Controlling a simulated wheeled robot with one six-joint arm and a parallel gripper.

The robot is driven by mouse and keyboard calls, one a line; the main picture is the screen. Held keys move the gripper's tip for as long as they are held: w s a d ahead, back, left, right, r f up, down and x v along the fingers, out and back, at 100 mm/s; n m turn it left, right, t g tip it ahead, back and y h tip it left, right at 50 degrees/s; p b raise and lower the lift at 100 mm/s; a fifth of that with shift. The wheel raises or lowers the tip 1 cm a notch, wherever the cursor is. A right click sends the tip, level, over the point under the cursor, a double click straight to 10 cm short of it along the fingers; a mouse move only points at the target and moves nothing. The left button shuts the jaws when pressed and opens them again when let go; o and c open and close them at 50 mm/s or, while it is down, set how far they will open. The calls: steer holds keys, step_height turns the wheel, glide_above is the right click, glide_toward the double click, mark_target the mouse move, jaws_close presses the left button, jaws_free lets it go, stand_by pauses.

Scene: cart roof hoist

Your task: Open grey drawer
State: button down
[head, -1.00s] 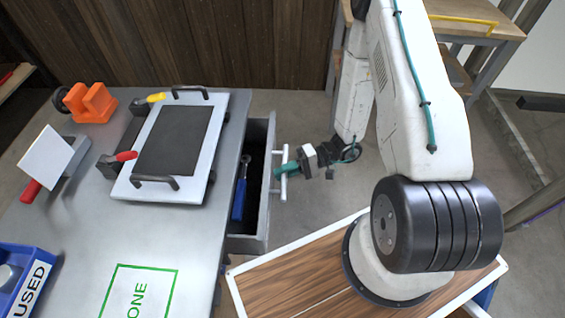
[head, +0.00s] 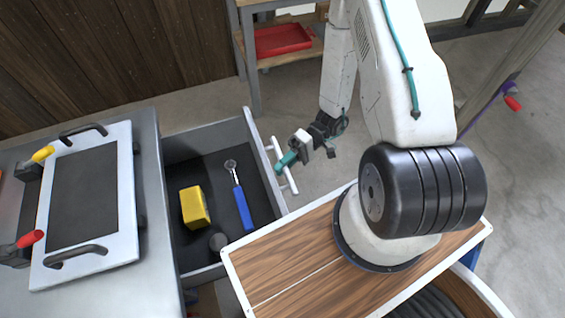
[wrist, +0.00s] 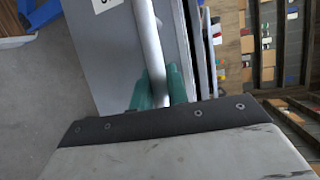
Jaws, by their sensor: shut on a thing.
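The grey drawer (head: 208,144) stands pulled well out from the metal workbench in the head view. Its white bar handle (head: 279,165) is on the drawer's front. My gripper (head: 284,162), with teal fingers, is shut on that handle. In the wrist view the teal fingers (wrist: 158,90) close around the pale bar handle (wrist: 149,40), in front of the grey drawer front (wrist: 100,60). Inside the drawer lie a yellow block (head: 195,207), a blue-handled tool (head: 241,205) and a small dark round thing (head: 218,242).
The workbench (head: 110,288) at left carries a white-framed plate (head: 125,190) with black handles and clamps. A wood-topped cart (head: 290,250) sits close to the drawer's near corner. A shelf with a red tray (head: 283,40) stands behind. Floor right of the handle is clear.

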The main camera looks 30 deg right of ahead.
steer(key=shift+s+d, duration=0.1)
steer(key=c, duration=1.4)
jaws_free()
steer(key=shift+o, duration=0.2)
steer(key=v, duration=0.8)
